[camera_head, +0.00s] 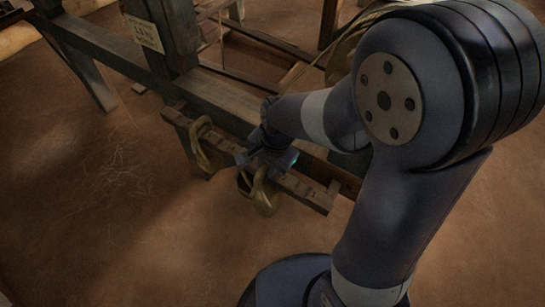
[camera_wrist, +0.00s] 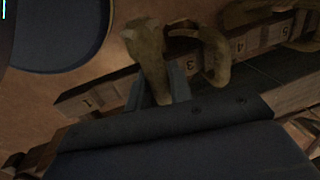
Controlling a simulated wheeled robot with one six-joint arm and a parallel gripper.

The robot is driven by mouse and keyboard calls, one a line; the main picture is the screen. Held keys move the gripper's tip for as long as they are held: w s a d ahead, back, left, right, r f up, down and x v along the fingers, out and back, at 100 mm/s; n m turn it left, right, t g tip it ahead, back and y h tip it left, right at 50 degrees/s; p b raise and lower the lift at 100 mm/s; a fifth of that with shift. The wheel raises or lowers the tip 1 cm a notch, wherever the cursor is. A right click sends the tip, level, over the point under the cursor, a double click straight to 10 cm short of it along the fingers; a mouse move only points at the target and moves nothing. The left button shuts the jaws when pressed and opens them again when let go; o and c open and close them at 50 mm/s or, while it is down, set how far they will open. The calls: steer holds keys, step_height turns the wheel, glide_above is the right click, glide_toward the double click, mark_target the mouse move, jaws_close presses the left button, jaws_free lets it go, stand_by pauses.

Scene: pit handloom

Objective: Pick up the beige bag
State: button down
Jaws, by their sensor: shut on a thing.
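My gripper (camera_head: 255,164) is at the wooden rail in the head view, over the hanging bags. In the wrist view its fingers (camera_wrist: 160,88) are shut on a beige bag (camera_wrist: 148,50), a narrow cloth shape standing up between them beside the numbered rail. In the head view a beige bag (camera_head: 265,198) hangs just below my gripper, partly hidden by it; I cannot tell for sure that it is the held one. Another similar bag (camera_wrist: 213,55) hangs on the rail close beside the held one in the wrist view.
Loom beams (camera_head: 225,95) and a post (camera_head: 165,35) stand behind. The brown floor (camera_head: 100,220) at left is open.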

steer(key=s+a+p, duration=0.1)
steer(key=s+a, duration=0.8)
steer(key=s, duration=0.2)
steer(key=shift+s, duration=0.2)
